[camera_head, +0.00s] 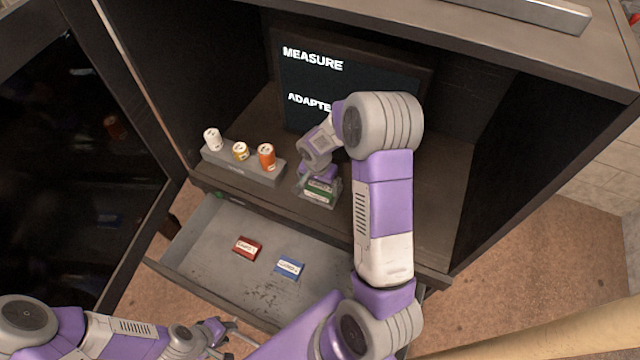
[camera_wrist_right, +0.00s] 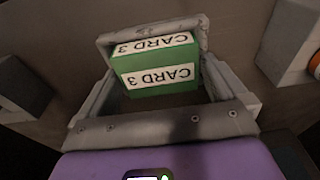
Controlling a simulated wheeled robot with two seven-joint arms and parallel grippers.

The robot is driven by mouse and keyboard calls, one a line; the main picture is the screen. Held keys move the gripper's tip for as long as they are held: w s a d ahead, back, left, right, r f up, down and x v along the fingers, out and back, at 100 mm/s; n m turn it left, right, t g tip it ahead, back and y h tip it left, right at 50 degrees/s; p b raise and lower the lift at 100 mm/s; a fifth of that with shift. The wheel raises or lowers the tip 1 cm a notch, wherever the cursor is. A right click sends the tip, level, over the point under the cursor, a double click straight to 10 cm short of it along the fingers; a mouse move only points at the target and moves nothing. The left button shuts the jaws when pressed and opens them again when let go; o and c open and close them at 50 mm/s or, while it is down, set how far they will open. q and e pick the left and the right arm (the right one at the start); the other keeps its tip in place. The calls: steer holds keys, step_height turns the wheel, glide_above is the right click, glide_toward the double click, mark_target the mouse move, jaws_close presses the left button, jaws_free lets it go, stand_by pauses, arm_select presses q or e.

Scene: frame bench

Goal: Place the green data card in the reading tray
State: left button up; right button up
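The green data card (camera_head: 319,189), marked CARD 3, sits at a small grey tray (camera_head: 318,201) on the cabinet shelf. In the right wrist view the card (camera_wrist_right: 156,70) lies between the fingers of my right gripper (camera_wrist_right: 158,72), with a grey raised edge behind it. My right gripper's fingers are apart on either side of the card; whether they press on it cannot be told. In the head view my right gripper (camera_head: 318,179) is over the card and partly covers it. My left gripper (camera_head: 232,336) is open and empty at the lower left, in front of the drawer.
An open drawer (camera_head: 200,262) below the shelf holds a red card (camera_head: 247,248) and a blue card (camera_head: 289,267). A dark screen (camera_head: 300,80) is behind. An open door is at left.

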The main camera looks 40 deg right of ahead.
mark_target(319, 190)
steer(key=shift+s+f, duration=0.35)
steer(key=shift+s, duration=0.05)
steer(key=shift+r+p, duration=0.25)
steer(key=shift+p, duration=0.2)
steer(key=shift+w+r+p, duration=0.15)
steer(key=shift+r+p, duration=0.15)
step_height(319, 190, up, 12)
steer(key=a, duration=0.1)
steer(key=shift+s+b, duration=0.25)
steer(key=shift+b, duration=0.1)
steer(key=shift+f, duration=0.25)
steer(key=f, duration=0.8)
steer(key=d+f, duration=0.1)
steer(key=f, duration=0.3)
steer(key=shift+w+d, duration=0.1)
steer(key=shift+w, duration=0.3)
